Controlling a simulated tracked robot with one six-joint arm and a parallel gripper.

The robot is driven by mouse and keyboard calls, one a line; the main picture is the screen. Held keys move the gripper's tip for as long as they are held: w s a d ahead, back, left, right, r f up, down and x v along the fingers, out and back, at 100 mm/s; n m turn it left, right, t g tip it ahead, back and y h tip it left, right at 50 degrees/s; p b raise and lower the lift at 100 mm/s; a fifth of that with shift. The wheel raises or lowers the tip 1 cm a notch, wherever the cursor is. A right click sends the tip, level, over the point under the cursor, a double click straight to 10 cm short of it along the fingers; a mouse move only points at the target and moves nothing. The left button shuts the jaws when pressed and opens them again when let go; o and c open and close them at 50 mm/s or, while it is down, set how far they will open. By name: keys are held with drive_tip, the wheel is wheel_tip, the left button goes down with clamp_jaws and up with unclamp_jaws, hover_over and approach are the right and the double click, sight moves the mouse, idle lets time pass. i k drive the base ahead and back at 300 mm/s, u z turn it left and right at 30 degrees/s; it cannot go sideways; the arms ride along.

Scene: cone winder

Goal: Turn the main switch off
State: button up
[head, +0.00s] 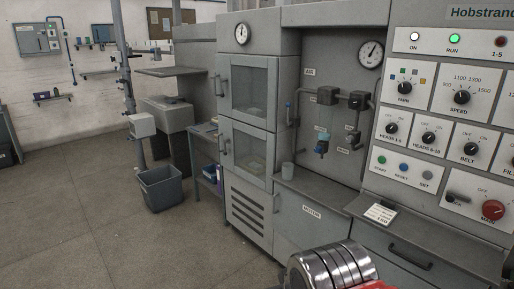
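The main switch (493,210) is a round red knob on a white plate at the lower right of the control panel. A label that seems to read MAIN is under it, and OFF is printed above its upper left. Its exact pointer position is too small to tell. A small dark lever or knob (456,199) is to its left on the same row. A silver ringed part of my arm with a red piece shows at the bottom centre, below and left of the switch. My gripper's fingers are not in view.
The grey control panel (385,207) carries several black knobs, push buttons and lamps; the green RUN lamp (454,38) looks lit. A drawer handle (410,257) and a paper tag (381,214) are below. A grey bin (161,188) stands left; the floor there is clear.

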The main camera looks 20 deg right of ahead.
sight(493, 210)
drive_tip(key=z, duration=0.6)
drive_tip(key=i, duration=0.95)
drive_tip(key=z, duration=0.55)
